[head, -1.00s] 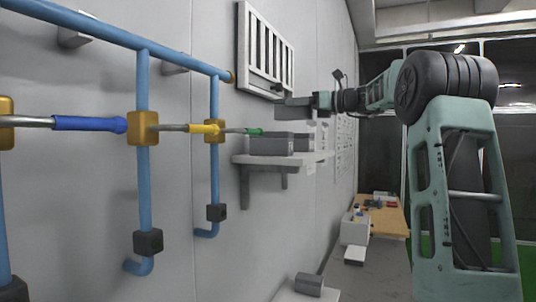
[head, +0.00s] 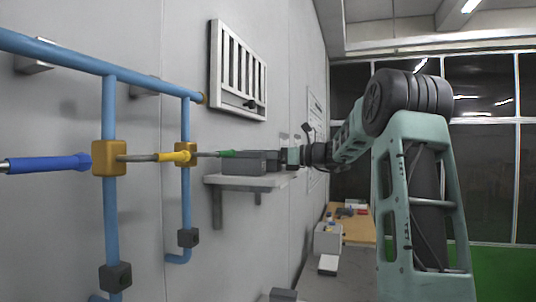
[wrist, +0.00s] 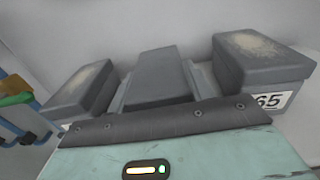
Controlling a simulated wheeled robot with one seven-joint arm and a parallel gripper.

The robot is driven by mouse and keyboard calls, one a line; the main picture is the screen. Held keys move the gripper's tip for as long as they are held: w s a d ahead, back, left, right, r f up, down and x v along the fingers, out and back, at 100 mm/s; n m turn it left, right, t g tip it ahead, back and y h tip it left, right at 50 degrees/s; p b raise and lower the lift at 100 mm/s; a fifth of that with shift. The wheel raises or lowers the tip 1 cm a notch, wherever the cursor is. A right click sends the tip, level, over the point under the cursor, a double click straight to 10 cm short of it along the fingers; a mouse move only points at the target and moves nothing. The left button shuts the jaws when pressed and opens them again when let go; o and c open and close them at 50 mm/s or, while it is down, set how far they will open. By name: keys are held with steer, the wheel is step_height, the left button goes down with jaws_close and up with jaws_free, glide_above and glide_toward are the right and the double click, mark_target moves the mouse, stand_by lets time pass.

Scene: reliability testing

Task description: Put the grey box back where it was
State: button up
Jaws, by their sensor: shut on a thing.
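The grey box (wrist: 155,78) is between my gripper's fingers, in the middle of the wrist view. My gripper (wrist: 158,92) is shut on it. In the head view my gripper (head: 280,158) is at the height of the shelf top (head: 225,180), by the wall. Another grey box (head: 243,162) sits on the shelf at the left. In the wrist view one grey box (wrist: 80,92) lies to the left of the held box and one with a "65" label (wrist: 262,70) to the right. I cannot tell whether the held box touches the shelf.
Blue pipes (head: 108,200) with yellow fittings run along the wall at left, with a green-tipped handle (head: 228,154) close to the boxes. A slatted wall panel (head: 238,70) hangs above the shelf. A wooden table (head: 355,225) stands farther back.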

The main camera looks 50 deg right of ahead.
steer(key=o, duration=1.3)
steer(key=shift+f, duration=0.1)
steer(key=shift+r, duration=0.2)
steer(key=b+v, duration=0.5)
steer(key=v, duration=0.7)
steer(key=shift+f, duration=0.15)
steer(key=shift+d, duration=0.1)
